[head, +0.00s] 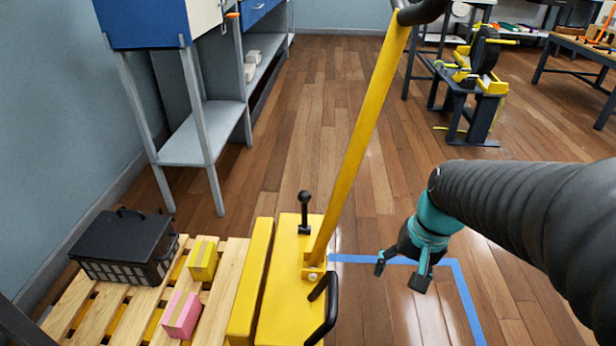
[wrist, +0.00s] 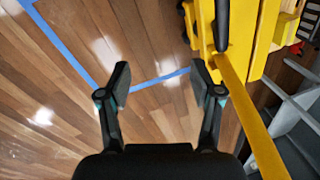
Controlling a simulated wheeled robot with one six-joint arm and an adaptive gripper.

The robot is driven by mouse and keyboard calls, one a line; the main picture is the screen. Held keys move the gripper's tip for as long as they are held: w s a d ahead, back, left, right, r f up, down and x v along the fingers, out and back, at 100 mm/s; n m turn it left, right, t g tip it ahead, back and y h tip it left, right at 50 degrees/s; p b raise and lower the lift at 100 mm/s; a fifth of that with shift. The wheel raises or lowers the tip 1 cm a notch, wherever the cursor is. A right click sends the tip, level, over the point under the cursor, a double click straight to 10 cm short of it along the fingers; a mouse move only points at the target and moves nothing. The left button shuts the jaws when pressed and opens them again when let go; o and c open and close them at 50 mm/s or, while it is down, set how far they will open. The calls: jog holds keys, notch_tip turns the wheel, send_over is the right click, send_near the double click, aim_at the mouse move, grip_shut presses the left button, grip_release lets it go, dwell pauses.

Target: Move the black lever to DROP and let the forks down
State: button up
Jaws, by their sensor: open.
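The black lever (head: 304,205) with a round knob stands about upright on top of the yellow pallet-jack body (head: 287,250), left of the yellow handle bar (head: 362,130). A fork of the jack shows as a long yellow beam (head: 250,285) beside the pallet (head: 100,295). My gripper (head: 403,273) is open and empty, to the right of the jack and apart from it, over the floor. In the wrist view, my two fingers (wrist: 160,85) are spread over bare floor, with the jack body (wrist: 244,35) at the upper right. No lever marking is readable.
A black crate (head: 125,245), a yellow box (head: 203,261) and a pink box (head: 182,314) sit on the pallet. A black loop handle (head: 325,310) sticks out from the jack. Blue tape (head: 455,280) marks the floor. A grey shelf (head: 200,135) stands behind; the middle floor is clear.

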jog(key=w+a+f+m+g+y+b, duration=0.25)
jog(key=w+f+m+y, duration=0.3)
jog(key=w+f, duration=0.35)
jog(key=m+t+y+b, duration=0.3)
jog(key=m+t+y, duration=0.3)
jog(key=m+y, duration=0.6)
send_near(305, 197)
jog(key=w+a, duration=0.1)
jog(key=a, duration=0.2)
jog(key=w+a+m+h, duration=0.1)
jog(key=a, duration=0.2)
jog(key=w+a+m, duration=0.1)
jog(key=a, duration=0.3)
jog(key=shift+w+r+h, duration=0.15)
jog(key=shift+w+h, duration=0.15)
jog(key=shift+h, duration=0.05)
jog(key=shift+d, duration=0.1)
grip_shut()
